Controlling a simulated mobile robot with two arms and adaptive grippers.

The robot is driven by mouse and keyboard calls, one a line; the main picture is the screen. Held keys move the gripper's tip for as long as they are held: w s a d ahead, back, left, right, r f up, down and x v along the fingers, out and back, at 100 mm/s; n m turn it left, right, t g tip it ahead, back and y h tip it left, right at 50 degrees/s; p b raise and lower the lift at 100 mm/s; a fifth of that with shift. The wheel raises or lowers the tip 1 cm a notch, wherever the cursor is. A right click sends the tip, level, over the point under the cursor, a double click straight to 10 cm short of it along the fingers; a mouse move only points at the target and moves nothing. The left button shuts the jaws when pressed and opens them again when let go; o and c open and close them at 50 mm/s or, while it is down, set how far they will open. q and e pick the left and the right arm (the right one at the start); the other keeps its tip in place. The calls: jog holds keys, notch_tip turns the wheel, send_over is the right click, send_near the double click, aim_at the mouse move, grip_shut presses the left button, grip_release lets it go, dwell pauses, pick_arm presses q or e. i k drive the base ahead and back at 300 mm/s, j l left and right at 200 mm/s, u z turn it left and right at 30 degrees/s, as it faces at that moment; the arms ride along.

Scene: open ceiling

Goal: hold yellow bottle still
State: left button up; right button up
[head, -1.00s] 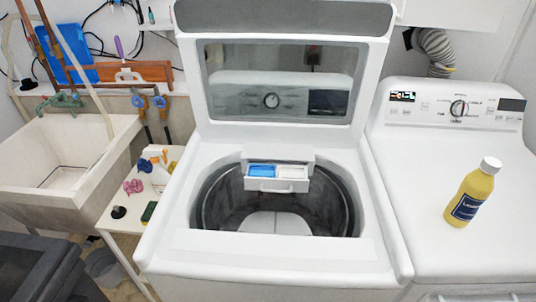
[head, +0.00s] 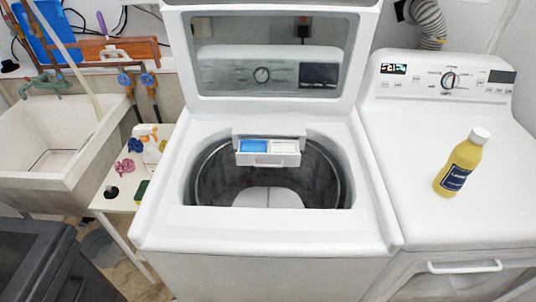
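The yellow bottle (head: 458,167) has a white cap and a dark blue label. It stands upright on the white top of the right-hand machine (head: 415,205), below its control panel. Nothing touches it. Neither of my grippers shows in the head view.
An open top-loading washer (head: 165,215) stands in the middle, lid raised, with a dispenser drawer (head: 268,159) pulled out over its drum. A sink (head: 95,165) and a small white table (head: 118,203) with bottles are at left. The right machine's top is clear around the bottle.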

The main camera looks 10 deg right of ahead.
aim_at(465, 156)
jog(key=z, duration=1.65)
